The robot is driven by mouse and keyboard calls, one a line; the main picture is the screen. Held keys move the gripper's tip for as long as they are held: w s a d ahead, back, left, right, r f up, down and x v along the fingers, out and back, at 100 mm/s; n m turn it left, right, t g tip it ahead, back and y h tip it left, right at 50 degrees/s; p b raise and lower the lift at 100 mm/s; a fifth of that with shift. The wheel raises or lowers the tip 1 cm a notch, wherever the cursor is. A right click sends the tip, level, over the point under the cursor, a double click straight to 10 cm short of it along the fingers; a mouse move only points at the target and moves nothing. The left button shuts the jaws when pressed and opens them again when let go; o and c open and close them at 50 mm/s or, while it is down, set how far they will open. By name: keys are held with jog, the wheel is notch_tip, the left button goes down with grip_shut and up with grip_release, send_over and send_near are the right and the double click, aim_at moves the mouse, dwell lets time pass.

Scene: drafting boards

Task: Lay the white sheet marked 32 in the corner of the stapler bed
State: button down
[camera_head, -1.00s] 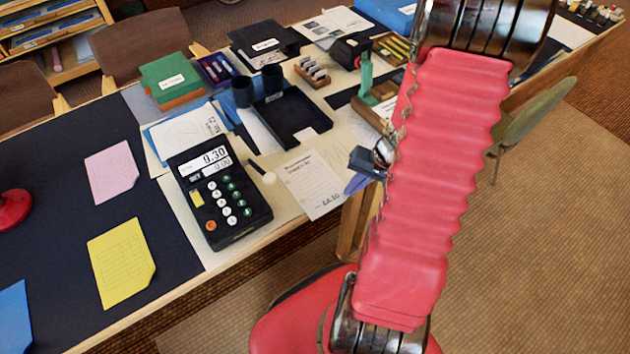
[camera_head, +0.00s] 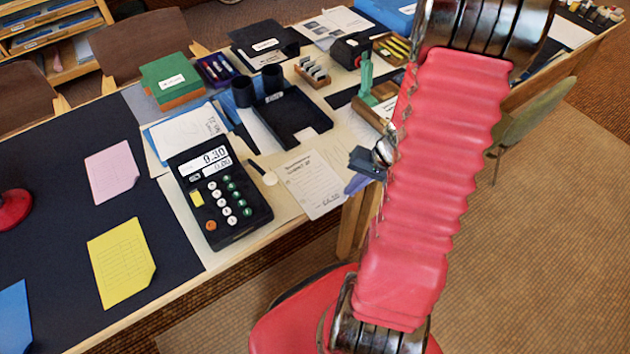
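A white printed sheet (camera_head: 312,183) lies flat near the front edge of the table, right of the calculator. Its marks are too small to read for sure, so I cannot tell whether it is the one marked 32. A black stapler-like object (camera_head: 350,48) stands at the back, partly beside my arm; I cannot make out a bed with a corner on it. My red ribbed arm covers the right middle of the view. A small dark part (camera_head: 366,162) beside it, right of the sheet, may belong to my gripper; its fingers are hidden.
A black calculator (camera_head: 219,196) stands left of the sheet. Behind are a black tray (camera_head: 288,117), a green box (camera_head: 172,80) and another white sheet (camera_head: 187,130) on blue. Pink (camera_head: 111,172) and yellow (camera_head: 122,264) sheets lie on the dark mat (camera_head: 60,190), with bare room around them.

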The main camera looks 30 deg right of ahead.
jog(key=shift+r, duration=0.15)
notch_tip(320, 180, up, 7)
dwell(1.8)
jog(key=shift+a+r, duration=0.1)
dwell(0.5)
